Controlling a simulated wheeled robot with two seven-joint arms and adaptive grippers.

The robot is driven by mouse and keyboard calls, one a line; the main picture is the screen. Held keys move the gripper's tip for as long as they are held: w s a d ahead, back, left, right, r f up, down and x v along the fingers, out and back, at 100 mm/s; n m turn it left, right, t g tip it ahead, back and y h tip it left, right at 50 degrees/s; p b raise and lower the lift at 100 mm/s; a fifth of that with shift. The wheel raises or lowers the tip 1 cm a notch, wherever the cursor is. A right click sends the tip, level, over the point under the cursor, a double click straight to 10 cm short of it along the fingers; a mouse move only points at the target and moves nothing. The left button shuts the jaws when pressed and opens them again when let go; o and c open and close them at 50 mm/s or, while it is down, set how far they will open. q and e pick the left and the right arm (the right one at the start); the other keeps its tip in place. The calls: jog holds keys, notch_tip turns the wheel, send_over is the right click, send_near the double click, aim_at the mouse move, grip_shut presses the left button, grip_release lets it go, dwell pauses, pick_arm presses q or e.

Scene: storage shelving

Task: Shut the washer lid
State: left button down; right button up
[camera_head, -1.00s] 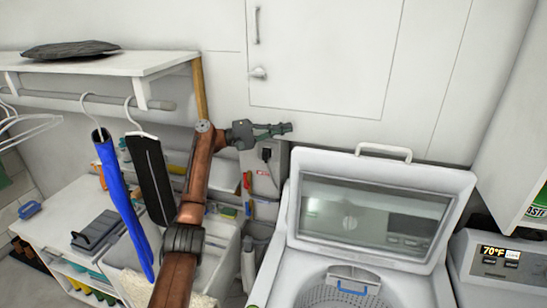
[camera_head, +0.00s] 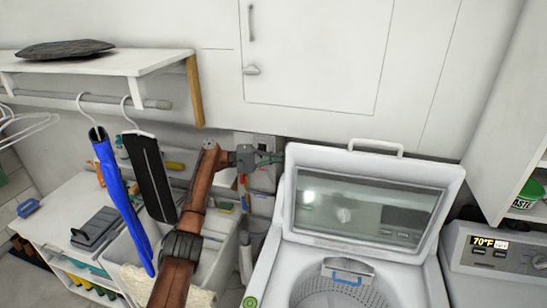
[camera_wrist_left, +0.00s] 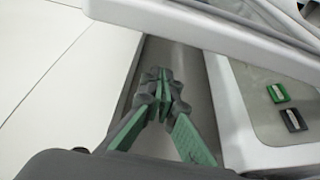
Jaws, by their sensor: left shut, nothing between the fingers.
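The white top-loading washer (camera_head: 262,275) stands at the lower right of the head view with its lid (camera_head: 300,165) raised. The lid has a dark glass window and a white handle (camera_head: 376,147) on its upper edge. The open drum (camera_head: 340,292) shows below it. My left gripper (camera_head: 280,158) is shut and empty, just left of the raised lid's upper left corner, near the wall. In the left wrist view the fingers (camera_wrist_left: 165,92) are together, and the lid (camera_wrist_left: 190,30) lies close ahead and to the right. My right gripper is not in view.
Blue and black garments (camera_head: 152,180) hang from a rail (camera_head: 90,98) under a shelf (camera_head: 110,63) at left. A control panel (camera_head: 495,250) of another machine and a side cabinet (camera_head: 510,150) stand at right. A wall cabinet (camera_head: 320,55) is above.

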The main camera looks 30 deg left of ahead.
pick_arm(q)
jog(key=s+p, duration=0.1)
jog(key=s, duration=0.2)
jog(key=shift+s, duration=0.35)
jog(key=shift+d, duration=0.25)
